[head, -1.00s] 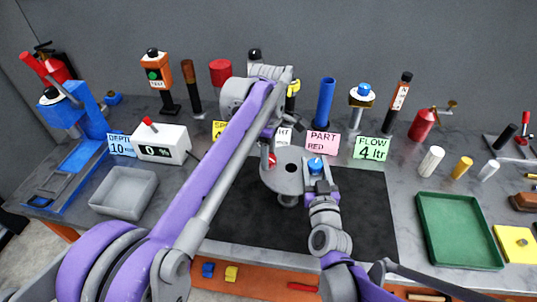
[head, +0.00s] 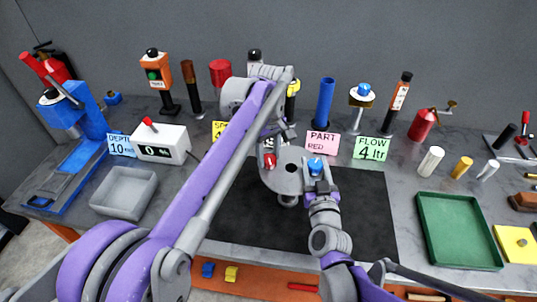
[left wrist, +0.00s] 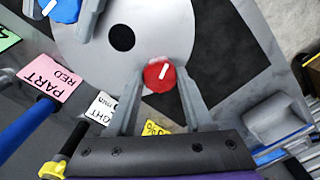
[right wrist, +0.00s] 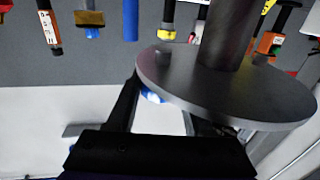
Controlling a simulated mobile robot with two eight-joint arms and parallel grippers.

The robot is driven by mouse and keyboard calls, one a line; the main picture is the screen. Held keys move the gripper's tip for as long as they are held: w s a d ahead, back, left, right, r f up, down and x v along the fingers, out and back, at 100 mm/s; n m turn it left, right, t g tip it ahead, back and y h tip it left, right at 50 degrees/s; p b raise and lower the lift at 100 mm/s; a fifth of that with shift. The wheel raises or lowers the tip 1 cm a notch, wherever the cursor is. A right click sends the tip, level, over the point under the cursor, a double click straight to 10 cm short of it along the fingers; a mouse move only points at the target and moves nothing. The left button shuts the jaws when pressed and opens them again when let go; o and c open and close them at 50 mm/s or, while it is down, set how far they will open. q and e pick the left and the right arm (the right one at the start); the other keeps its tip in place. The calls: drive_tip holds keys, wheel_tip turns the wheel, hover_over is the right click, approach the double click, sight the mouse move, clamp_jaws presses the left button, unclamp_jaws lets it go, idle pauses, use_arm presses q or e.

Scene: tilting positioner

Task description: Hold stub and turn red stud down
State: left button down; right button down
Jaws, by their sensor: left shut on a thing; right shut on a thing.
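A grey round plate (head: 279,183) on a short column stands on the black mat. A red stud (left wrist: 159,76) with a white line on its top stands near the plate's edge, and it shows in the head view (head: 270,161). My left gripper (left wrist: 160,72) is shut on it from the sides. A blue-topped piece (head: 315,166) stands at the right of the plate, and my right gripper (head: 317,178) is shut on it. In the right wrist view the blue (right wrist: 152,96) shows between the fingers, partly hidden by the plate. I cannot make out a separate stub.
Behind the plate stand a pink PART RED card (head: 323,144) and a green FLOW card (head: 371,148). A grey bin (head: 124,192) is at left and a green tray (head: 460,231) at right. The black mat (head: 362,205) is clear at right of the plate.

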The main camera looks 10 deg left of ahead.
sight(269, 158)
use_arm(q)
drive_tip(key=shift+m, duration=1.9)
drive_tip(key=shift+c, duration=1.4)
unclamp_jaws()
drive_tip(key=shift+r, duration=0.1)
wheel_tip(269, 158, up, 12)
use_arm(e)
drive_tip(key=shift+c, duration=1.1)
unclamp_jaws()
